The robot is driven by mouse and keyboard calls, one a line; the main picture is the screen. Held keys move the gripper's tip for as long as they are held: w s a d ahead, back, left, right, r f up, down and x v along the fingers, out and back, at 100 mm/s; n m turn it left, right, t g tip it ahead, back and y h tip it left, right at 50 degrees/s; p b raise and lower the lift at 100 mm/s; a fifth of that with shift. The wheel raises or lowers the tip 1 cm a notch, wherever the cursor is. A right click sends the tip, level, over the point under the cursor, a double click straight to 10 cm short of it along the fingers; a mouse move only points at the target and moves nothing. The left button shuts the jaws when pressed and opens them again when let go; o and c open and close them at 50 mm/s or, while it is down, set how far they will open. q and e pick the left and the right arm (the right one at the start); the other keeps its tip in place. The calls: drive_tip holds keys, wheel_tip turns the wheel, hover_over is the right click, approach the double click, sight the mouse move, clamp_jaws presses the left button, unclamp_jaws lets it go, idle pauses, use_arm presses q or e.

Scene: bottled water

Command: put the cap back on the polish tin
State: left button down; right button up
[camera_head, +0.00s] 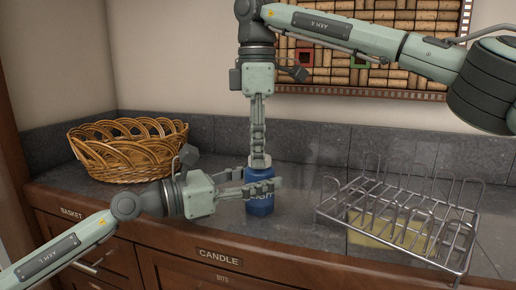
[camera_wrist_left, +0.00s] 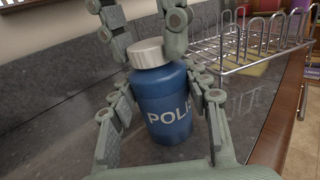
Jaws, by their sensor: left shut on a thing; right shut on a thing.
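The polish tin (camera_head: 260,206) is a blue bottle-shaped container standing upright on the grey counter. In the left wrist view the tin (camera_wrist_left: 168,108) shows white letters, partly hidden at the right. My left gripper (camera_head: 262,187) comes from the left and is shut around the tin's body, one finger on each side. The pale cap (camera_wrist_left: 148,53) is at the tin's top, with no clear gap seen between them. My right gripper (camera_head: 259,160) points straight down from above and is shut on the cap; its fingers flank the cap in the left wrist view. Whether the cap is fully seated cannot be told.
A wicker basket (camera_head: 126,148) stands at the back left. A metal wire rack (camera_head: 405,215) with a yellow thing (camera_head: 385,232) under it stands on the right. The counter's wooden front edge runs below the tin. A cork board (camera_head: 350,55) hangs on the wall.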

drive_tip(key=m, duration=0.4)
drive_tip(key=shift+a+m, duration=0.15)
drive_tip(key=shift+m, duration=0.95)
drive_tip(key=shift+w+m, duration=0.1)
drive_tip(key=shift+m, duration=0.7)
drive_tip(key=o, duration=0.7)
drive_tip(key=shift+d, duration=0.2)
drive_tip(key=shift+r, duration=2.3)
drive_tip(key=shift+c, duration=0.2)
